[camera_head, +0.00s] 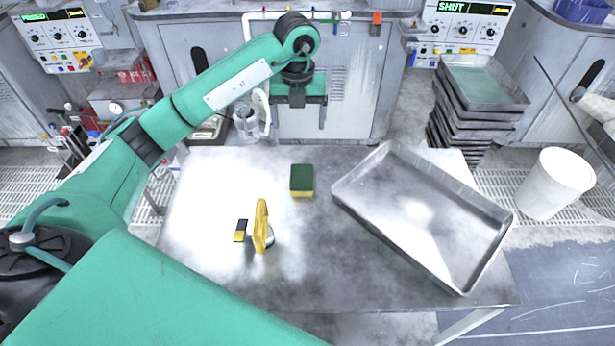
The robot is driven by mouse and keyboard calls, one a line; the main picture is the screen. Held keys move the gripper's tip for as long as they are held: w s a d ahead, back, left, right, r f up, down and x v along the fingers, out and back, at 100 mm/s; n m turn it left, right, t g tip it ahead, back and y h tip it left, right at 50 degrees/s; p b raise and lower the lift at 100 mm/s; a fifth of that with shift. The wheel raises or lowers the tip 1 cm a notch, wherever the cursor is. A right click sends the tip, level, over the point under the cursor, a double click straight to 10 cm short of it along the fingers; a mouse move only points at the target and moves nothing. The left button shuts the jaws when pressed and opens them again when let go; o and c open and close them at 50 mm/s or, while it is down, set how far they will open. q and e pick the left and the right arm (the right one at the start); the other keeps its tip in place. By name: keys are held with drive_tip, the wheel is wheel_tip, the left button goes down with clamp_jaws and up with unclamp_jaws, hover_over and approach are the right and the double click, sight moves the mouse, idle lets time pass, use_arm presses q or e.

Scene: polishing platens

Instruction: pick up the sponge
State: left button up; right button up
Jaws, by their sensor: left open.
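The sponge (302,180), dark green on top with a yellow lower layer, lies on the metal table (320,270) near its back edge, left of the metal tray. My left gripper (298,97) hangs beyond the back of the table, above and behind the sponge in the picture. Its two fingers are apart with nothing between them. It is clear of the sponge. My right gripper is not in view.
A large metal tray (372,160) rests on the table's right side. A yellow-handled tool (261,226) and a small black and yellow block (240,231) are at the left. A white bucket (545,190) and stacked trays (478,95) stand right of the table.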

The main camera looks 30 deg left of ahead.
use_arm(q)
drive_tip(key=b, duration=0.5)
hover_over(302, 176)
wheel_tip(302, 176, down, 5)
drive_tip(key=f, duration=0.9)
drive_tip(key=shift+s+a+f, duration=0.15)
drive_tip(key=shift+a+f, duration=0.05)
drive_tip(key=shift+f, duration=0.05)
wheel_tip(302, 176, down, 4)
drive_tip(key=shift+d+f+p, duration=0.15)
drive_tip(key=shift+p, duration=0.75)
drive_tip(key=shift+f, duration=0.5)
drive_tip(key=c, duration=1)
drive_tip(key=shift+c, duration=0.3)
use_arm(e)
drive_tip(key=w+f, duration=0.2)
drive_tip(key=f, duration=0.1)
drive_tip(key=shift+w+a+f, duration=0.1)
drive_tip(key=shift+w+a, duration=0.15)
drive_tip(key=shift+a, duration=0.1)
